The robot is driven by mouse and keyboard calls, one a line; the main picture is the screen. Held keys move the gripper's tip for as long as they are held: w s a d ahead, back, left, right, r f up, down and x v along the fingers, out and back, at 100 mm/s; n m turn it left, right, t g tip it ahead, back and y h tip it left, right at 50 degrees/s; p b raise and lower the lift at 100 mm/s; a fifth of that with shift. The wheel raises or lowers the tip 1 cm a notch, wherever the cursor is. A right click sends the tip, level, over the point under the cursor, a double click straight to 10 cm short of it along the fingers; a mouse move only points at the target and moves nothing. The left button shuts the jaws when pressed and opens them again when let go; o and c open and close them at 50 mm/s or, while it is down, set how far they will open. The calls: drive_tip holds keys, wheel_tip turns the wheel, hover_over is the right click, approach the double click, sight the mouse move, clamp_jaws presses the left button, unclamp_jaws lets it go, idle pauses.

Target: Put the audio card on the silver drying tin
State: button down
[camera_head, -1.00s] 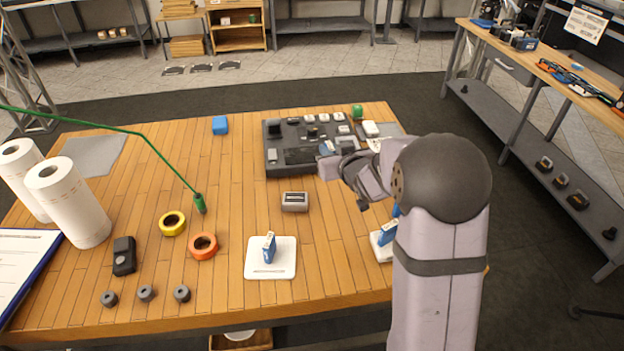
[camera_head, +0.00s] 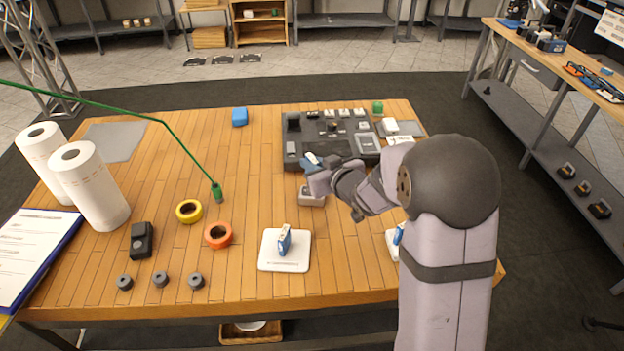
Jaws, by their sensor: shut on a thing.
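Whether the card touches the tin cannot be told.
The dark tray (camera_head: 292,160) holds several small items. Tape rings (camera_head: 218,235), paper rolls (camera_head: 95,185) and a green cable (camera_head: 216,190) are left.

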drive_tip(key=shift+f, duration=2.45)
drive_tip(key=shift+f, duration=0.15)
drive_tip(key=c, duration=1.8)
unclamp_jaws()
drive_tip(key=shift+o, duration=0.2)
drive_tip(key=shift+r+p, duration=0.2)
drive_tip(key=shift+p, duration=0.1)
drive_tip(key=b+v, duration=0.2)
drive_tip(key=v, duration=1)
drive_tip(key=shift+f, duration=0.15)
drive_tip(key=shift+d, duration=0.1)
